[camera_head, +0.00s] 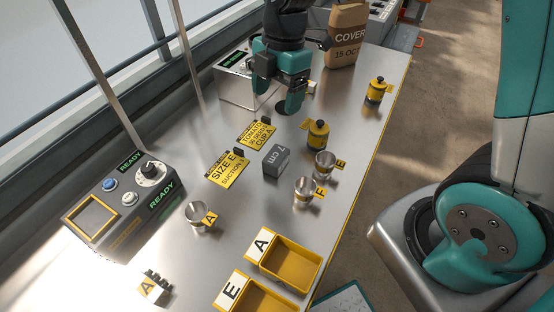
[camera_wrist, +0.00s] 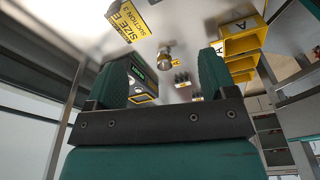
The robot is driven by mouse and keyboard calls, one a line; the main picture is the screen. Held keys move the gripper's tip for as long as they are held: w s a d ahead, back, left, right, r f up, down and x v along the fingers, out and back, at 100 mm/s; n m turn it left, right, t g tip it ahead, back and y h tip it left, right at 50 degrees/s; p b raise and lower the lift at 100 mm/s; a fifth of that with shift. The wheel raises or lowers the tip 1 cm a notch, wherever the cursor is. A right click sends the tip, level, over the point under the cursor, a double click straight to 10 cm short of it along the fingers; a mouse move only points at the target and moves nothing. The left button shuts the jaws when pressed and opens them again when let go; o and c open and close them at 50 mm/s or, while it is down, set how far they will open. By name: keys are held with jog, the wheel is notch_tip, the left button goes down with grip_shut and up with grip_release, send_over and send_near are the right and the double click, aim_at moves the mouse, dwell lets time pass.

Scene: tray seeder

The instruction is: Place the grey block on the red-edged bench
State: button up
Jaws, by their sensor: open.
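The grey block (camera_head: 276,161), marked "7 cm", stands on the metal bench (camera_head: 352,120) in the head view, beside yellow label cards. My gripper (camera_head: 280,96) is above the bench, behind the block in the picture and apart from it. In the wrist view my gripper (camera_wrist: 163,82) shows two spread green fingers with nothing between them. I cannot make out the block in the wrist view. The edge strip of this bench looks yellow; no red edge shows in either view.
Metal cups (camera_head: 325,164), a yellow-black canister (camera_head: 317,134) and the "SIZE E" card (camera_head: 227,169) stand near the block. A control box (camera_head: 125,207) is at left, yellow trays (camera_head: 291,263) in front. A paper bag (camera_head: 346,38) stands at the back. Floor (camera_head: 440,110) is at right.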

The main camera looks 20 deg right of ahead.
notch_tip(320, 180, down, 3)
jog(key=w+d+n, duration=0.1)
jog(key=w+n, duration=0.1)
jog(key=n, duration=0.1)
jog(key=p, duration=0.1)
send_near(276, 154)
jog(key=f, duration=0.2)
jog(key=a+f, duration=0.1)
jog(key=f, duration=0.2)
jog(key=shift+a+f, duration=0.1)
jog(key=shift+a, duration=0.05)
jog(key=shift+s+f+p, duration=0.2)
jog(key=shift+f+p, duration=0.3)
jog(key=shift+f, duration=0.95)
jog(key=shift+s+f+p, duration=0.15)
jog(key=shift+f+p, duration=0.3)
jog(key=shift+f, duration=1.05)
jog(key=c, duration=1.2)
jog(key=shift+r, duration=0.1)
